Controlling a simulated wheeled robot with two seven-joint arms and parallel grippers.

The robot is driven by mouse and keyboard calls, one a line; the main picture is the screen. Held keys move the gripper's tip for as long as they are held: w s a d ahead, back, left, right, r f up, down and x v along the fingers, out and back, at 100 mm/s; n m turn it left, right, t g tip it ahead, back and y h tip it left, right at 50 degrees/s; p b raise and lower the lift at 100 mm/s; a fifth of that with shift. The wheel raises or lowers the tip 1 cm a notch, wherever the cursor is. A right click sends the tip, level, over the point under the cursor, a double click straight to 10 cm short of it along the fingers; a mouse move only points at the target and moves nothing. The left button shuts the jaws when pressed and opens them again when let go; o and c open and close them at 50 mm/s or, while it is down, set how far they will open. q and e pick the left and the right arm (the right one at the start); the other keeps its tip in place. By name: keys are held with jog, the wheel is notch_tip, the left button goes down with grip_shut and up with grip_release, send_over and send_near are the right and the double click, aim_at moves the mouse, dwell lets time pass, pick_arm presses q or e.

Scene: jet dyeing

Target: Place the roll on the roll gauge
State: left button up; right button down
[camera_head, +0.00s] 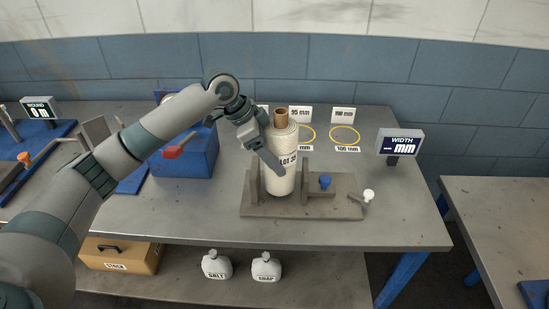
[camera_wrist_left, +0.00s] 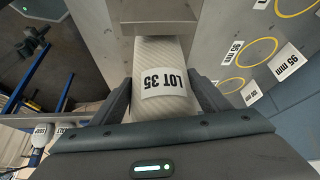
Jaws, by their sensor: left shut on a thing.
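A cream-white fabric roll (camera_head: 284,180) with a brown core and a "LOT 35" label stands upright in the head view. It also shows in the left wrist view (camera_wrist_left: 158,55), between the fingers. My left gripper (camera_head: 268,155) is shut on the roll; its fingers lie on either side of it in the left wrist view (camera_wrist_left: 162,95). The roll gauge (camera_head: 325,207) is a grey-brown base with upright blocks and a blue knob. The roll's lower end is between the upright blocks, over the base; I cannot tell whether it touches. My right gripper is not in view.
A "WIDTH" display (camera_head: 401,142) reads dashes at the table's right. Yellow rings (camera_head: 345,134) with millimetre cards lie behind the gauge. A blue box (camera_head: 186,152) is left of it. A small white-headed part (camera_head: 368,195) sticks out at the gauge's right end.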

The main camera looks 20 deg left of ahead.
pick_arm(q)
jog(key=shift+f, duration=1)
jog(key=o, duration=1.4)
jog(key=shift+f, duration=0.15)
jog(key=b+v, duration=0.2)
jog(key=v, duration=1)
jog(key=shift+b, duration=0.35)
